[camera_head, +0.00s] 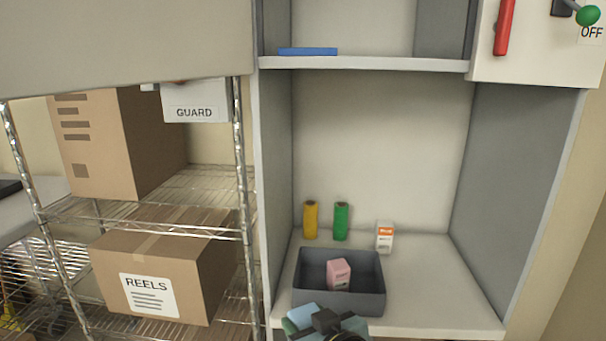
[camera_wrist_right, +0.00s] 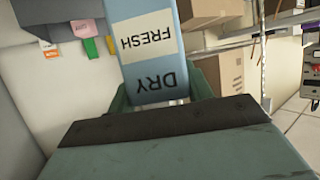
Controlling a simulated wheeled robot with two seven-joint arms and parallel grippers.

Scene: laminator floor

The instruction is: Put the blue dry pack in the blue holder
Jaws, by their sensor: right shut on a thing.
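My left gripper is not in view.
A dark grey bin (camera_head: 340,301) holds a pink box (camera_head: 339,274). Behind it stand a yellow cylinder (camera_head: 311,220), a green cylinder (camera_head: 341,221) and a white-orange carton (camera_head: 385,237). The upper shelf (camera_head: 365,64) overhangs them. The counter's right side is clear. A wire rack with cartons stands left.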

